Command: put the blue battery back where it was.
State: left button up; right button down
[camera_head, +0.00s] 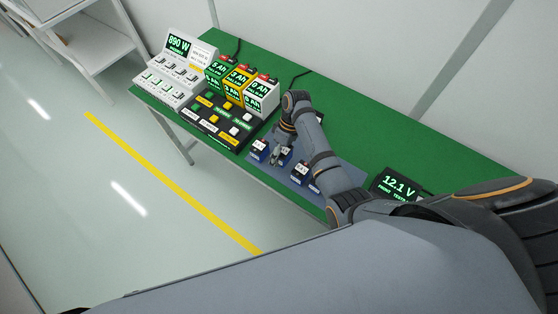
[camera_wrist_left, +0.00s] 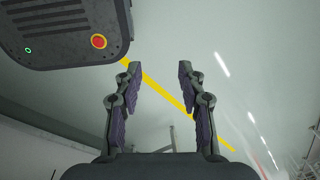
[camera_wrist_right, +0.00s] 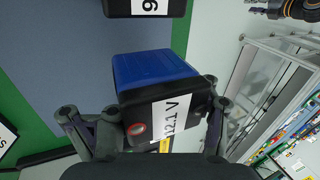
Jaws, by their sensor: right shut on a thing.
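My right gripper (camera_head: 277,157) is over the blue-grey mat on the green table. In the right wrist view, it (camera_wrist_right: 142,108) is shut on a blue battery (camera_wrist_right: 150,67) with a black top, a red terminal and a white label reading 12.1 V. I cannot tell if this battery rests on the mat or hangs just above it. Several small labelled batteries, one at the front right (camera_head: 299,175), stand on the mat (camera_head: 347,170) around my gripper. My left gripper (camera_wrist_left: 160,85) is open and empty over the floor; it is out of the head view.
A panel with buttons (camera_head: 225,121), three large battery units (camera_head: 238,87) and a white console reading 890 W (camera_head: 179,77) stand left of the mat. A display reading 12.1 V (camera_head: 397,184) is on the right. Another black-topped battery (camera_wrist_right: 148,8) is close to the held one.

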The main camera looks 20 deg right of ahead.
aim_at(279, 162)
jog(key=f, duration=0.1)
jog(key=f+b, duration=0.1)
jog(key=shift+w+f, duration=0.2)
jog(key=shift+f, duration=0.1)
jog(key=shift+w+a+r, duration=0.15)
jog(key=shift+a+r, duration=0.05)
pick_arm(q)
jog(key=w+f, duration=0.2)
jog(key=w, duration=0.2)
pick_arm(e)
jog(key=shift+s+d+r, duration=0.1)
jog(key=shift+s, duration=0.15)
jog(key=shift+d, duration=0.1)
jog(key=shift+f, duration=0.3)
jog(key=shift+w+f, duration=0.1)
jog(key=shift+f, duration=0.2)
grip_release()
jog(key=shift+r, duration=0.4)
jog(key=v, duration=0.6)
jog(key=shift+r+p, duration=0.25)
jog(key=shift+p, duration=0.05)
pick_arm(q)
jog(key=r+p, duration=0.2)
jog(key=s+r+p, duration=0.1)
jog(key=r+p, duration=0.2)
jog(key=shift+s+a, duration=0.15)
jog(key=shift+a, duration=0.05)
pick_arm(e)
jog(key=v, duration=0.5)
jog(key=shift+r, duration=0.45)
